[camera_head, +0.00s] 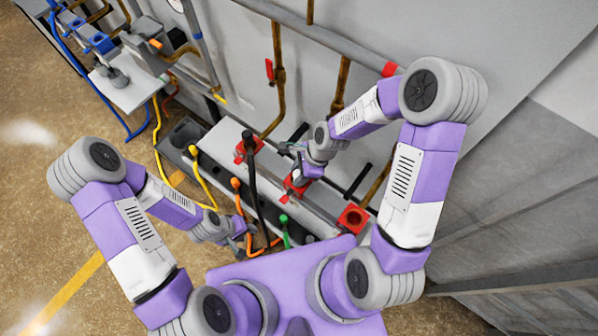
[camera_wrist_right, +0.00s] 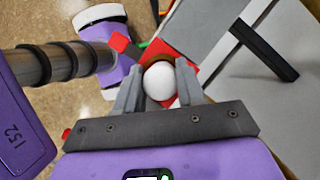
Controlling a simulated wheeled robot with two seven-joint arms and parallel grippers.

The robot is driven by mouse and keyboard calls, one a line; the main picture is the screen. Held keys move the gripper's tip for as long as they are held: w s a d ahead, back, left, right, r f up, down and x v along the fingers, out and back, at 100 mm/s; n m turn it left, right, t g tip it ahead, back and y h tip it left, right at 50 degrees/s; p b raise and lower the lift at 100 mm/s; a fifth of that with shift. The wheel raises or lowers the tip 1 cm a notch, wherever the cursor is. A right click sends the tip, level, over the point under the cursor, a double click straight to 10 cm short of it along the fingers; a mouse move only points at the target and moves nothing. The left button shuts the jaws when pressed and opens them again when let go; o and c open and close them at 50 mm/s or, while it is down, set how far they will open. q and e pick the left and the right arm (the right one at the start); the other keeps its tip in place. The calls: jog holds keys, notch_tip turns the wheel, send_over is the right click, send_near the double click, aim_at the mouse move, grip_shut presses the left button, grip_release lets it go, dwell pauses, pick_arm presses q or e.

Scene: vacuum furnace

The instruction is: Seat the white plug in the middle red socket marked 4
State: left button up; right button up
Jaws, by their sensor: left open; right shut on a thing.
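My right gripper (camera_wrist_right: 160,88) is shut on the white plug (camera_wrist_right: 159,80), whose round white end shows between the fingers in the right wrist view. The middle red socket (camera_head: 294,185) lies right at this gripper in the head view, and red (camera_wrist_right: 186,72) shows just behind the plug in the wrist view. The gripper and arm partly cover the socket in the head view. I cannot tell how deep the plug sits, and the mark 4 is not readable. My left gripper (camera_head: 236,232) is open, low beside the cables at the front of the grey box.
The left red socket (camera_head: 247,147) has a black cable in it. The right red socket (camera_head: 353,217) looks free. Yellow, orange and green plugs (camera_head: 284,220) with cables stand along the front. Black handles (camera_head: 358,179) stick up behind. Pipes and the furnace wall rise at the back.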

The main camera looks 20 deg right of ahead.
jog(key=shift+f, duration=0.25)
dwell(0.6)
jog(key=o, duration=1.2)
jog(key=v, duration=0.7)
jog(key=shift+d+r, duration=0.1)
jog(key=shift+r, duration=0.25)
jog(key=shift+f, duration=0.1)
